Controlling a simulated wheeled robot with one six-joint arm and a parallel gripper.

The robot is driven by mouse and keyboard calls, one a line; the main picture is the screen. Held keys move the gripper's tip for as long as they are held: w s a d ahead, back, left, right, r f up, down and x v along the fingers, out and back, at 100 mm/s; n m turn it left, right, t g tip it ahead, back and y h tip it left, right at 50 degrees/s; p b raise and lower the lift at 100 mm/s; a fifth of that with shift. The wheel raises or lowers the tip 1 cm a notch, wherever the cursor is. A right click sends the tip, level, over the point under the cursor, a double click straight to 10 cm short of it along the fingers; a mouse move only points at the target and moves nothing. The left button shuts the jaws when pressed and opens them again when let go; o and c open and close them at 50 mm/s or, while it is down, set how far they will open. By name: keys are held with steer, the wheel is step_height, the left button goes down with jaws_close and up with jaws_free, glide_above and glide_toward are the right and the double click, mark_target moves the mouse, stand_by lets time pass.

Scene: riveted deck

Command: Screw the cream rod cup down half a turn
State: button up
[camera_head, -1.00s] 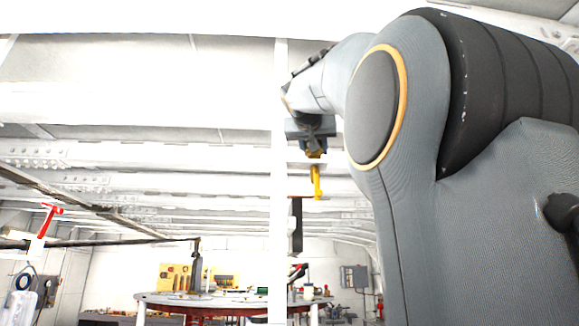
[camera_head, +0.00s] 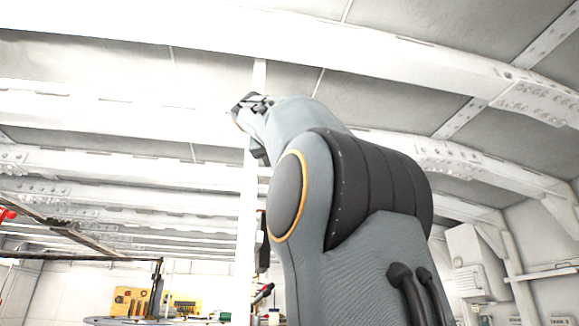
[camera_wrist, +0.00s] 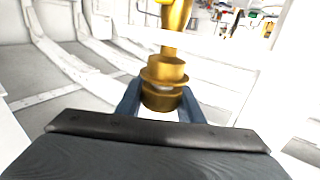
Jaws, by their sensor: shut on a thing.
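My gripper (camera_wrist: 160,100) shows in the wrist view with its blue-grey fingers on either side of a gold flanged piece (camera_wrist: 164,72). It is shut on this piece. A gold stem runs from the piece to the top of the picture. No cream cup can be made out for certain in either view. In the head view my arm bends up and away beside a white post, and the gripper's fingers and the gold piece are hidden.
A white post (camera_head: 247,215) stands close to the left of my arm. A table (camera_head: 150,321) and a yellow tool board (camera_head: 130,301) stand low in the background. White riveted beams cross overhead.

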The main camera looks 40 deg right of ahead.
steer(key=shift+r, duration=0.1)
steer(key=o, duration=0.8)
steer(key=b+v, duration=0.3)
steer(key=v, duration=0.3)
steer(key=shift+s+a, duration=0.1)
steer(key=shift+a, duration=0.25)
steer(key=shift+s+a, duration=0.35)
steer(key=shift+a, duration=0.1)
